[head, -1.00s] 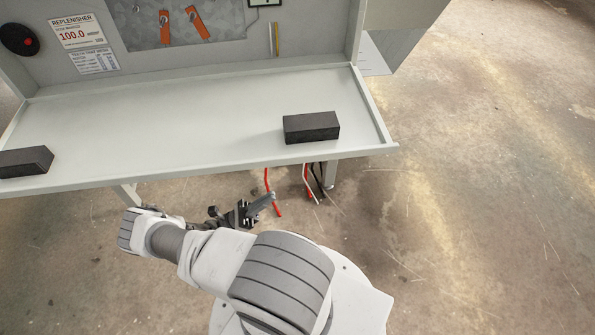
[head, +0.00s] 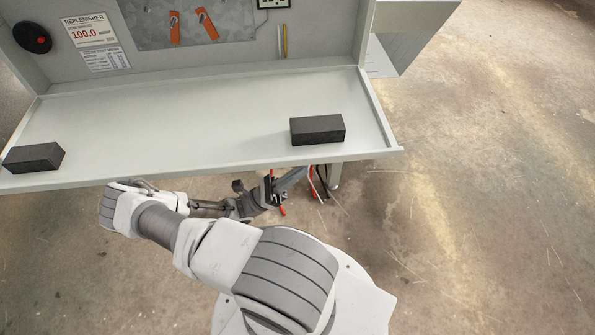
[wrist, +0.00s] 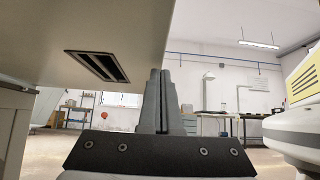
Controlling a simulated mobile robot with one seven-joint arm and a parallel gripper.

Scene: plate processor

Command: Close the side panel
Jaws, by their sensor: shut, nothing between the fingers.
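The wide light-grey panel (head: 200,140) lies folded down, about level, in front of the processor, with raised rims at its sides. I take it to be the side panel. My gripper (head: 298,173) is shut and empty, close to the panel's front edge at the right and lower than its top face; its tips are partly hidden. In the wrist view the shut fingers (wrist: 162,95) point ahead, and a pale underside (wrist: 70,25) with a dark slotted recess (wrist: 97,66) is above left. I see no clear contact between them.
Two dark blocks are on the panel, one at the right (head: 317,130) and one at the left (head: 33,158). Red and black cables hang near a leg (head: 334,175) below. The floor at the right (head: 480,200) is clear.

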